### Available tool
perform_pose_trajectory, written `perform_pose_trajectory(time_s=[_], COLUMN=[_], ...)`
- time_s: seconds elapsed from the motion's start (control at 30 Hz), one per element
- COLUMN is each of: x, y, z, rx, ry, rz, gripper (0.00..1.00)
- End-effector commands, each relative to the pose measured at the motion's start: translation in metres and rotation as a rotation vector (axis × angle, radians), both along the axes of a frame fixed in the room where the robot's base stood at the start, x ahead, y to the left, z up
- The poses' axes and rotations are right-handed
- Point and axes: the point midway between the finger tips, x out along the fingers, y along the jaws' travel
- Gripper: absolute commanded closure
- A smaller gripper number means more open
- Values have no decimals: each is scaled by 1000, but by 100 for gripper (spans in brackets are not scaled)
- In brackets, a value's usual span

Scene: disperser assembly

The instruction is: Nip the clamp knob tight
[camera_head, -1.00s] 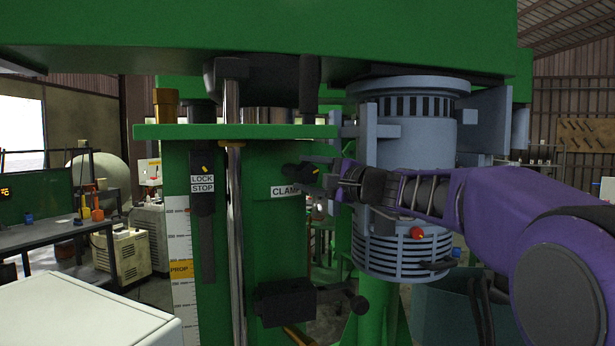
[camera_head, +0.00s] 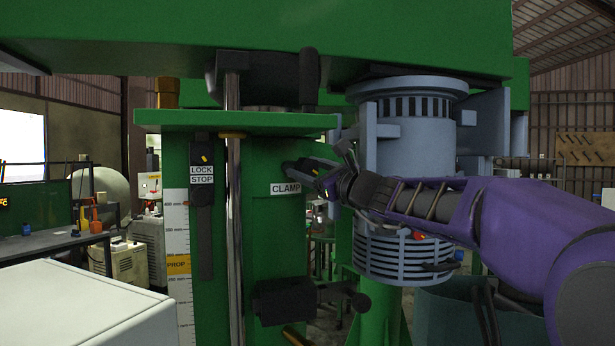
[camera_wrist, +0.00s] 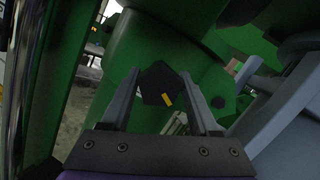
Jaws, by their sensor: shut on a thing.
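The clamp knob is black with a yellow mark on its face and sits on the green column above the CLAMP label (camera_head: 286,188). In the wrist view the knob (camera_wrist: 160,84) lies between the two grey fingers of my gripper (camera_wrist: 158,98). The fingers are shut on it from both sides. In the head view my gripper (camera_head: 322,176) reaches in from the right at the knob, and its fingers hide much of it.
The grey-blue motor (camera_head: 410,140) stands close behind my arm. A black lock-stop bar (camera_head: 203,225) and a bright steel rod (camera_head: 235,215) run down the column's left. A black block with a handle (camera_head: 290,300) sits below. The green beam (camera_head: 270,35) spans overhead.

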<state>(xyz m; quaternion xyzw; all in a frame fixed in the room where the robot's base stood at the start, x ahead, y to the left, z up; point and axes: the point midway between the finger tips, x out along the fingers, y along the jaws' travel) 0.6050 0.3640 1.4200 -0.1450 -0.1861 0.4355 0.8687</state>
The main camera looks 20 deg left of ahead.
Motion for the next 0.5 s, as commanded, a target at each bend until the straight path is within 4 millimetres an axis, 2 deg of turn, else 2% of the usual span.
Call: perform_pose_trajectory(time_s=[0.5], x=[0], y=[0], z=[0], rx=[312], ry=[377], rz=[0], gripper=[94])
